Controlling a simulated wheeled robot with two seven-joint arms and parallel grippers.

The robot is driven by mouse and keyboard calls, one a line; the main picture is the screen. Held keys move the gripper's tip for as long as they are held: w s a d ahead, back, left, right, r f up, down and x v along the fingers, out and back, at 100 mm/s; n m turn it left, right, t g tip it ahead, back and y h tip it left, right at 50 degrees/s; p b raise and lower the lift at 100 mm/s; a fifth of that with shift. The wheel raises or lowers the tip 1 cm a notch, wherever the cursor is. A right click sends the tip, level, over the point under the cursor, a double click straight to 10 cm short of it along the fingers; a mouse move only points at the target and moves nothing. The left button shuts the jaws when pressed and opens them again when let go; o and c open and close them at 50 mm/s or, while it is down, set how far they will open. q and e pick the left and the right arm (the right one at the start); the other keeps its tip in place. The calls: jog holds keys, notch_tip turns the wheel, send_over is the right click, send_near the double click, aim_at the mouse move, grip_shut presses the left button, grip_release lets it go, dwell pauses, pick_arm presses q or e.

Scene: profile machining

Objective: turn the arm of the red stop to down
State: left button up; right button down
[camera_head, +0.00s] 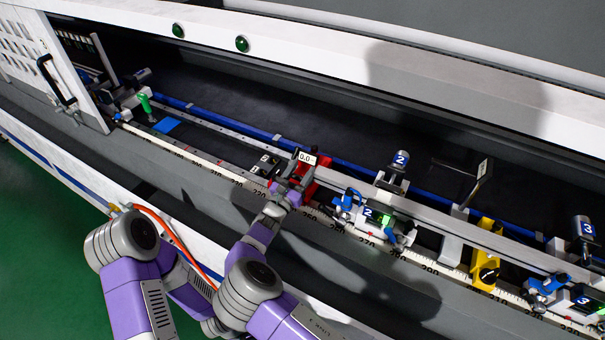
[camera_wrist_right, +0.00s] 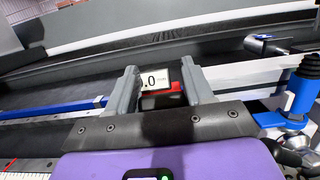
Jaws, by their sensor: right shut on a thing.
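The red stop (camera_head: 311,188) sits on the rail beside the ruler, near the middle of the head view. A small white display reading 0.0 (camera_head: 306,158) is on top of it. My right gripper (camera_head: 292,182) is at the red stop and shut on its arm, which the fingers largely hide. In the right wrist view, the gripper's two grey fingers (camera_wrist_right: 160,86) stand on either side of the display (camera_wrist_right: 155,78) and a strip of red (camera_wrist_right: 177,86). The arm's exact angle cannot be told. My left gripper is not in view.
A black block (camera_head: 265,166) is left of the stop. A clamp marked 2 (camera_head: 378,215) stands close on the right, with a blue-handled part. Farther right are a yellow stop (camera_head: 486,255) and a clamp marked 3 (camera_head: 583,300). A green-handled part (camera_head: 146,105) is far left.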

jog(key=f+t+b, duration=0.1)
jog(key=s+a+f+t+h+b, duration=0.1)
jog(key=b, duration=0.1)
jog(key=shift+s, duration=0.15)
jog(key=shift+s+a+f+t+h+b, duration=0.3)
jog(key=shift+t+h+b, duration=0.3)
jog(key=shift+b, duration=0.4)
jog(key=shift+s+f, duration=0.15)
jog(key=shift+f, duration=0.2)
